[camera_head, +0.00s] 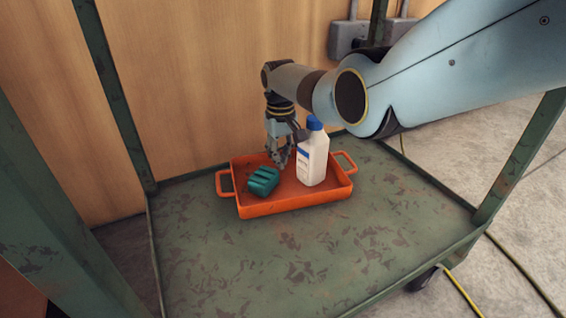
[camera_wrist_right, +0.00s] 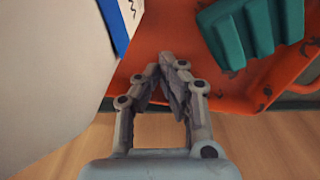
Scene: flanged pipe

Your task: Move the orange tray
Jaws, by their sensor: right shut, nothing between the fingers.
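The orange tray (camera_head: 290,207) sits on a green worn cart shelf and has a handle at each end. A teal ribbed block (camera_head: 263,181) lies in its left part. A white bottle with a blue cap (camera_head: 313,160) stands upright in its right part. My right gripper (camera_head: 281,163) is shut and empty, pointing down over the back of the tray between the block and the bottle. In the right wrist view the closed fingertips (camera_wrist_right: 168,62) are in front of the orange tray floor (camera_wrist_right: 170,30), with the bottle (camera_wrist_right: 50,70) close on the left and the teal block (camera_wrist_right: 250,30) at upper right. My left gripper is not in view.
The green cart shelf (camera_head: 330,260) has bare room in front of the tray and to its right. Green posts (camera_head: 115,95) rise at its corners. A wooden panel (camera_head: 190,80) stands close behind. Yellow cables (camera_head: 462,292) lie on the floor at right.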

